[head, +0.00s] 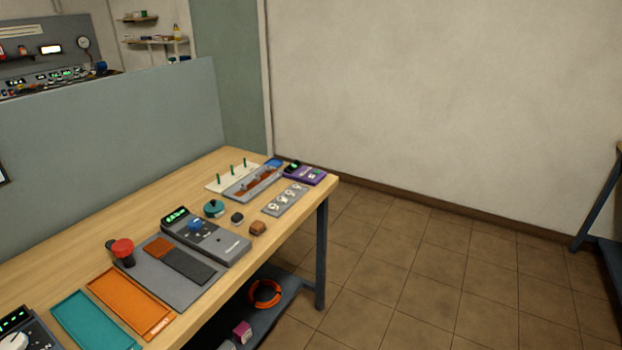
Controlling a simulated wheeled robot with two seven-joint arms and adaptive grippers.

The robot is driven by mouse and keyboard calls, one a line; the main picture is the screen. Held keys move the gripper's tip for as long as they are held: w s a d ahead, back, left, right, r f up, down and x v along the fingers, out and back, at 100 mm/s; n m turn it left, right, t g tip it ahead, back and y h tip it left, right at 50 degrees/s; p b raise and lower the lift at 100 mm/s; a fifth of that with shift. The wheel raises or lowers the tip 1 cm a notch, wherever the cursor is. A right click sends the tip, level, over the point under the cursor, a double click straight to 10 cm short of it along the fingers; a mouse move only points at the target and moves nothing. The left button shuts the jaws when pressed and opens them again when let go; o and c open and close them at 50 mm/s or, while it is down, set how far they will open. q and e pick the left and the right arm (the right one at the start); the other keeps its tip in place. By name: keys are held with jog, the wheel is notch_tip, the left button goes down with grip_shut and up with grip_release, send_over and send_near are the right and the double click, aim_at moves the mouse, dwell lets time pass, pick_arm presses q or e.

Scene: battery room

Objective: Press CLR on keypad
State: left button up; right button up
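No key marked CLR is legible in the head view, and I cannot tell for sure which device is the keypad. A small purple device (317,179) with a lit green display lies at the far right end of the wooden workbench (70,264). A larger grey device (228,249) with a green display and a blue part lies on the bench's middle. Part of another device (38,338) with a green display and a white knob shows at the bottom left corner. Neither of my grippers is in view.
Teal (88,322) and orange (128,301) trays, a grey mat (190,288) and a red-topped item (122,250) lie on the near bench. A grey partition (110,150) stands behind. An orange ring (264,293) lies on the lower shelf. The tiled floor (420,270) at right is clear.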

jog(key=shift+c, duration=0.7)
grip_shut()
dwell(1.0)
